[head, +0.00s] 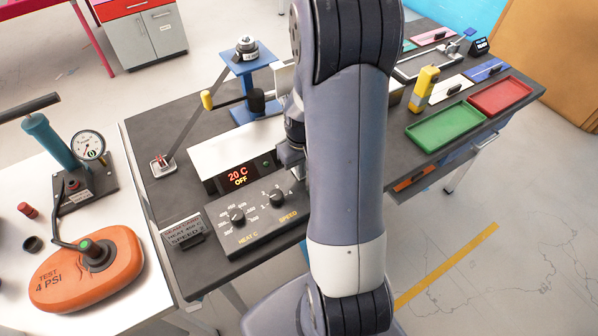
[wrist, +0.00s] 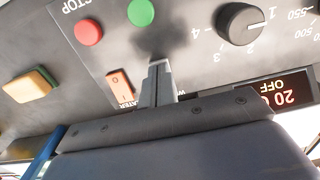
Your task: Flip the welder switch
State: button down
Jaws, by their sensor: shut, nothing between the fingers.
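The welder's control panel (head: 262,222) lies on the dark bench, with a display (head: 238,176) reading 20 C and OFF. In the wrist view an orange rocker switch (wrist: 120,84) sits on the panel, just left of my gripper (wrist: 158,68). Its label is partly hidden and I cannot read it fully. My gripper is shut and empty, its fingertips close to the panel below a green button (wrist: 141,12). I cannot tell whether they touch it. In the head view my arm covers the panel's right part and the switch.
A red button (wrist: 88,32), a yellow-orange control (wrist: 30,86) and a black knob (wrist: 240,24) are near my fingers. A lever with a yellow end (head: 207,100) stands behind the panel. Green (head: 445,124) and red trays (head: 500,95) lie to the right.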

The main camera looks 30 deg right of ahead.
jog(key=shift+r, duration=0.1)
notch_tip(320, 180, up, 7)
jog(key=p, duration=0.5)
jog(key=shift+f, duration=0.2)
jog(key=shift+f+b, duration=2.4)
jog(key=shift+f, duration=1)
